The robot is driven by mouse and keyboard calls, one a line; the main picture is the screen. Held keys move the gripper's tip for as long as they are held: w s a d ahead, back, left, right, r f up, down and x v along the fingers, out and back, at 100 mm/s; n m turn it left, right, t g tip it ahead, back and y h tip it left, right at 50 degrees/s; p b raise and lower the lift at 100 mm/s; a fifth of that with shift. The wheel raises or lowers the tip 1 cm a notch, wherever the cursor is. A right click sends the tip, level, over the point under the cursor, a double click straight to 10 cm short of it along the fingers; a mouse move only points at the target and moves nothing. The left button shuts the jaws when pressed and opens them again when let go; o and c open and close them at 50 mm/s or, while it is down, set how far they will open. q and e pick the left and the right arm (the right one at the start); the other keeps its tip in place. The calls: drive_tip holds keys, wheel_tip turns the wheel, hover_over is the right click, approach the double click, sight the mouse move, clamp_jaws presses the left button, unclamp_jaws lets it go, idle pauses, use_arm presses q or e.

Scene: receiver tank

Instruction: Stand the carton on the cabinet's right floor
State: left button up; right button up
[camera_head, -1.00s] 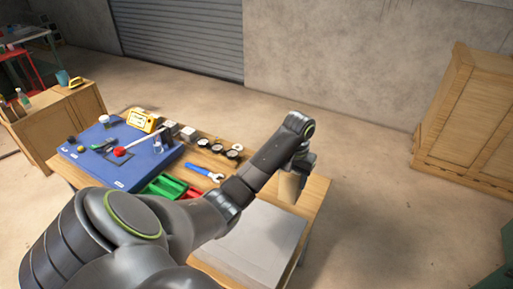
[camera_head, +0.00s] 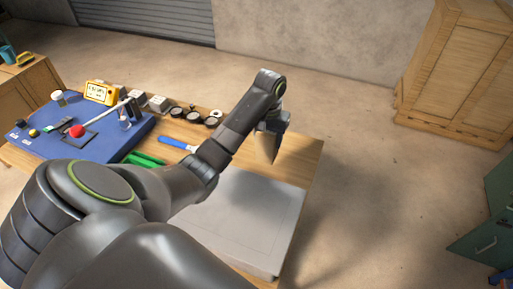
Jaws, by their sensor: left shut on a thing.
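My left gripper (camera_head: 271,126) is shut on a tan carton (camera_head: 265,148) and holds it, slightly tilted, over the right part of the wooden workbench. Its fingers are partly hidden behind my arm's end and wrist. A tall wooden cabinet (camera_head: 462,75) stands at the upper right against the wall, with no opening visible from here. A green metal cabinet or door (camera_head: 488,225) shows at the lower right edge, mostly cut off; its inside is hidden. My right gripper is not in view.
The workbench holds a grey flat case (camera_head: 245,215), a blue mat (camera_head: 95,138) with small items, a yellow meter (camera_head: 101,92), a blue-handled tool (camera_head: 177,144) and a green tray (camera_head: 145,159). The concrete floor between bench and cabinets is clear.

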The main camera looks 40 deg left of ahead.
sight(267, 158)
use_arm(q)
wheel_tip(267, 158, down, 2)
drive_tip(key=shift+s+d+f+b, duration=0.15)
drive_tip(key=shift+f+b, duration=0.1)
drive_tip(key=shift+b, duration=0.5)
wheel_tip(267, 158, down, 3)
drive_tip(key=shift+r+p, duration=0.1)
drive_tip(key=shift+p, duration=0.25)
wheel_tip(267, 158, down, 3)
drive_tip(key=shift+f, duration=0.4)
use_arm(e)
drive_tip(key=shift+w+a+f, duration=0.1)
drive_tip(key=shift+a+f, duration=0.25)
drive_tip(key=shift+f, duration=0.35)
use_arm(q)
drive_tip(key=shift+f, duration=0.15)
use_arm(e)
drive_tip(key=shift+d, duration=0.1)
use_arm(q)
drive_tip(key=o, duration=1.1)
drive_tip(key=shift+c, duration=0.2)
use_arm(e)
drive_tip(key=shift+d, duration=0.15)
